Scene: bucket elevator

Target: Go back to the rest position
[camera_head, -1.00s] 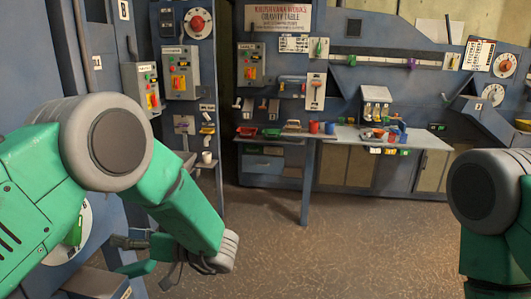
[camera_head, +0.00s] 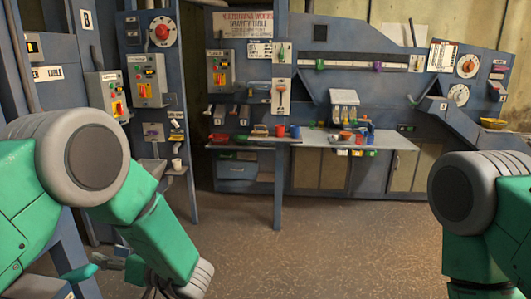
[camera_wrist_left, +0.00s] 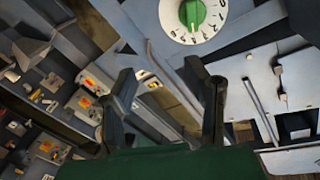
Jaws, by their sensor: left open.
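My left arm comes in from the left in the head view, its green forearm bent down toward the floor. Part of my left gripper (camera_head: 112,262) shows low at the left edge of that arm. In the left wrist view the two dark fingers of my left gripper (camera_wrist_left: 165,100) stand apart with nothing between them. A white dial with a green knob (camera_wrist_left: 192,14) lies beyond the fingertips. My right arm shows at the right edge of the head view, but its gripper is out of the picture.
A blue workbench (camera_head: 345,139) with red and blue cups and trays stands along the back wall. Control boxes (camera_head: 147,80) hang on panels at the left, with a red knob dial (camera_head: 163,31) above. A yellow bowl (camera_head: 493,123) sits at the right. The brown floor (camera_head: 310,240) ahead is clear.

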